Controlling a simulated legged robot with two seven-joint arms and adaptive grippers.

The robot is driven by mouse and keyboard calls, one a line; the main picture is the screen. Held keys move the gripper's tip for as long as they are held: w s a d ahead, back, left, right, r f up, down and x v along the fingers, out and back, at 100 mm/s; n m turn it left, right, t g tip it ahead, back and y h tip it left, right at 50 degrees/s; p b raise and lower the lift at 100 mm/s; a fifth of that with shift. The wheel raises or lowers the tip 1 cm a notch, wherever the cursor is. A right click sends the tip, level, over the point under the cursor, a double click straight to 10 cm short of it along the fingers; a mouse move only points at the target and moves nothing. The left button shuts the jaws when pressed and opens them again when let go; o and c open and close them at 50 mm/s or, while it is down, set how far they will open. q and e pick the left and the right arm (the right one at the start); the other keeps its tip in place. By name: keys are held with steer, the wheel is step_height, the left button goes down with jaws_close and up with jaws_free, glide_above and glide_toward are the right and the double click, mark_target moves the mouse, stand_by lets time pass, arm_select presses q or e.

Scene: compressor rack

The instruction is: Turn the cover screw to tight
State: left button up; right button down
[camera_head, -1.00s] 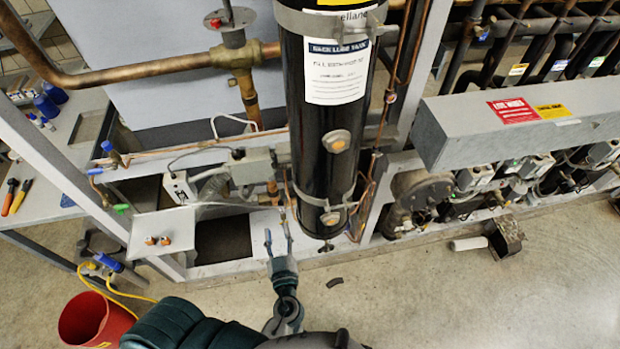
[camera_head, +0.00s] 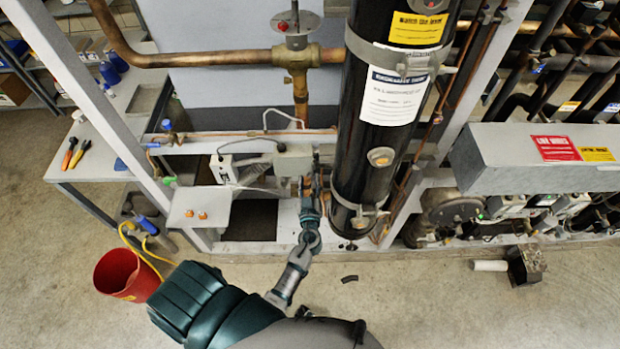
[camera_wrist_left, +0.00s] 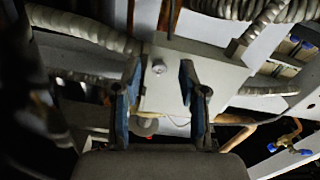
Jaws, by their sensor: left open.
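A light grey box (camera_head: 293,161) stands at the rack, left of the tall black cylinder. In the left wrist view the box (camera_wrist_left: 205,85) fills the middle, and a small round screw (camera_wrist_left: 158,67) shows on its face. My left gripper (camera_head: 313,180) is in front of the box. In the left wrist view its two blue-padded fingers (camera_wrist_left: 159,80) are open, with the screw between and slightly beyond the tips, apparently untouched. The screw's turn position cannot be read. In the head view the gripper and arm hide part of the box. My right gripper does not show.
The black cylinder (camera_head: 383,130) stands close to the right of my left gripper. Copper pipes (camera_head: 230,58) run behind. A small white tray (camera_head: 198,212) juts out at the left, and a red bucket (camera_head: 125,275) stands on the floor.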

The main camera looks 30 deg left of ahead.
arm_select(q)
steer(key=shift+w+a, duration=0.25)
steer(key=shift+a, duration=0.15)
steer(key=shift+d, duration=0.4)
steer(key=c, duration=0.7)
steer(key=shift+r, duration=0.1)
jaws_close()
steer(key=shift+a, duration=0.1)
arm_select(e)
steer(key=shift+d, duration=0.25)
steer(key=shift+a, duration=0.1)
